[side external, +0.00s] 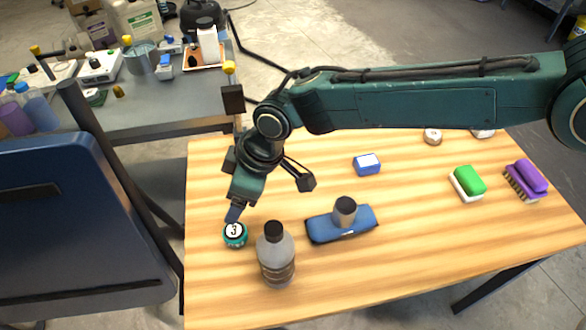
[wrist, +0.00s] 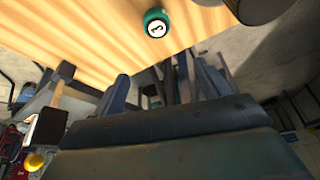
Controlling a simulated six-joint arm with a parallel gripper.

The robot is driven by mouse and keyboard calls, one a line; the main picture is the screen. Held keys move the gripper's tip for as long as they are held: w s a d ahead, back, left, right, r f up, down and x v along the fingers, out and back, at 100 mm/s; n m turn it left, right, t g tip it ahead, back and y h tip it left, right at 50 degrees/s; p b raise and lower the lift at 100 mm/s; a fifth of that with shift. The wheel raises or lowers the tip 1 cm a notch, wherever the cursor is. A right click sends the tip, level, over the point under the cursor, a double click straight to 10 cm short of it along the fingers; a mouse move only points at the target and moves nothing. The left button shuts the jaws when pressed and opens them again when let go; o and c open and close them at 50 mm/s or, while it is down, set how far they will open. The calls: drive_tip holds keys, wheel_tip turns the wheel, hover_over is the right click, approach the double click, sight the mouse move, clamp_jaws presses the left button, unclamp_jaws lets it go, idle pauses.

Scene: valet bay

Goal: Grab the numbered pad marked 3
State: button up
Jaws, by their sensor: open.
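The round teal pad marked 3 (side external: 235,235) has a white top with a black numeral. It lies on the wooden table near the left edge. In the wrist view the pad (wrist: 157,23) shows at the top, beyond my fingers. My gripper (side external: 233,214) points down just above and behind the pad in the side view. In the wrist view my gripper (wrist: 153,88) has its fingers apart with nothing between them. The side view does not clearly show whether a fingertip touches the pad.
A clear bottle with a dark cap (side external: 276,258) stands close right of the pad. A blue applicator (side external: 341,222) lies further right. A small blue block (side external: 367,164), a green-and-white sponge (side external: 467,184) and a purple brush (side external: 526,180) are also on the table. A blue chair back (side external: 75,220) stands left.

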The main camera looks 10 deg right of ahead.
approach(236, 231)
drive_tip(key=shift+f, duration=0.95)
drive_tip(key=shift+w+a+f, duration=0.35)
drive_tip(key=shift+a+f, duration=0.3)
drive_tip(key=shift+x, duration=3.1)
drive_tip(key=c, duration=1.1)
